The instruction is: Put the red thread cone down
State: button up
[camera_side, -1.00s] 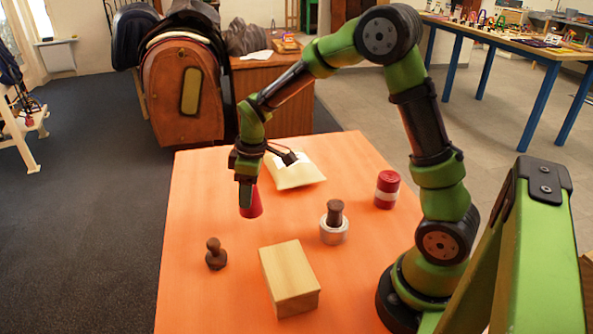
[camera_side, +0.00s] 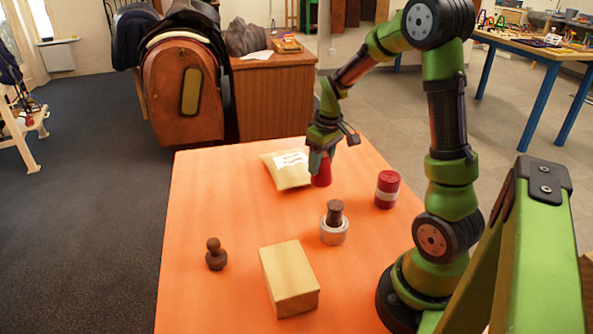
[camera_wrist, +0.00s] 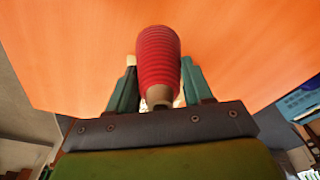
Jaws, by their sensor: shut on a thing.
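The red thread cone (camera_side: 321,173) is in my gripper (camera_side: 318,158), toward the back of the orange table, just right of the padded envelope. In the wrist view the cone (camera_wrist: 158,58) sits between the two green fingers (camera_wrist: 158,88), which are shut on it from both sides. Its wide end points away from the gripper and its pale narrow tip points toward the palm. The side view does not show clearly whether its base touches the table.
The left middle is clear.

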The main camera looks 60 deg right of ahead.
jog(key=s+d+r+m+h, duration=0.1)
jog(key=s+d+r+m, duration=0.15)
jog(key=d+m, duration=0.45)
jog(key=s+d+r+m, duration=0.2)
jog(key=s+d+m, duration=0.15)
jog(key=d, duration=0.65)
jog(key=shift+m+g, duration=0.35)
jog(key=shift+g, duration=0.05)
jog(key=f, duration=0.6)
jog(key=w+f, duration=0.1)
jog(key=f, duration=0.3)
jog(key=shift+a, duration=0.25)
jog(key=o, duration=1.1)
jog(key=shift+f, duration=0.15)
